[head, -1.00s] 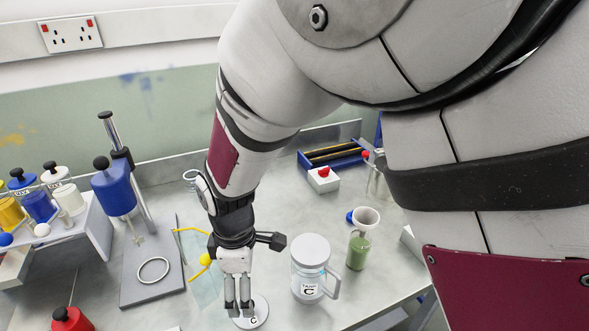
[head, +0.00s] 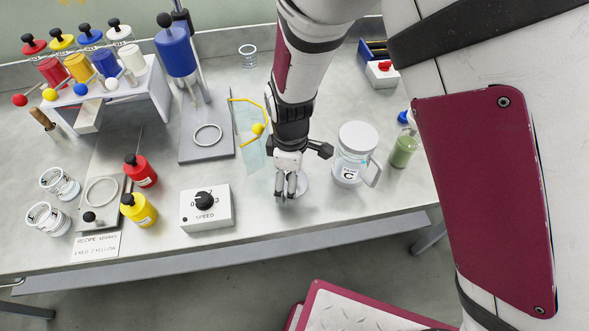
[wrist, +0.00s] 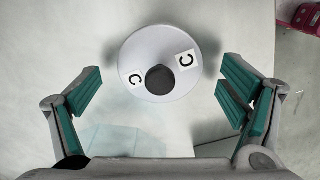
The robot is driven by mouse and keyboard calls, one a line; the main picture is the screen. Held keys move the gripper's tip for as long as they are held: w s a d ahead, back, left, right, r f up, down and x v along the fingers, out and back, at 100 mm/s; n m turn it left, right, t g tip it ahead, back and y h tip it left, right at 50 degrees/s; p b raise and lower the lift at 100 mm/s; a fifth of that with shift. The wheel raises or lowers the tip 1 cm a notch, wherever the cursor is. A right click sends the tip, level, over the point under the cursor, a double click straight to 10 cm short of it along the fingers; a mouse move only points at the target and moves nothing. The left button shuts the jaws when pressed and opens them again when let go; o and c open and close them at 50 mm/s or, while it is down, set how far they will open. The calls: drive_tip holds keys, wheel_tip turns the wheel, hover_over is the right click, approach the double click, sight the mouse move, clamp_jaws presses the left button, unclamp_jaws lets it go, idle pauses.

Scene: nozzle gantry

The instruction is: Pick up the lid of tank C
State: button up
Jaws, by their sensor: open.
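The lid of tank C (wrist: 150,47) is a round white disc with a dark round knob (wrist: 160,79) and two "C" labels. It lies on the bench, and in the head view its edge (head: 303,183) shows mostly hidden under my gripper. My gripper (wrist: 160,92) is open and empty above the lid, its teal-padded fingers apart on the left and right of the knob. In the head view my gripper (head: 291,196) points down at the lid. Tank C (head: 353,155), a clear labelled jug with a handle, stands just right of it.
A grey stand with a ring (head: 207,135) and a SPEED dial box (head: 206,207) are further left. The bench's front edge (head: 330,227) is near.

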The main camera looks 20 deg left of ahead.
clamp_jaws()
drive_tip(key=shift+s+d, duration=0.1)
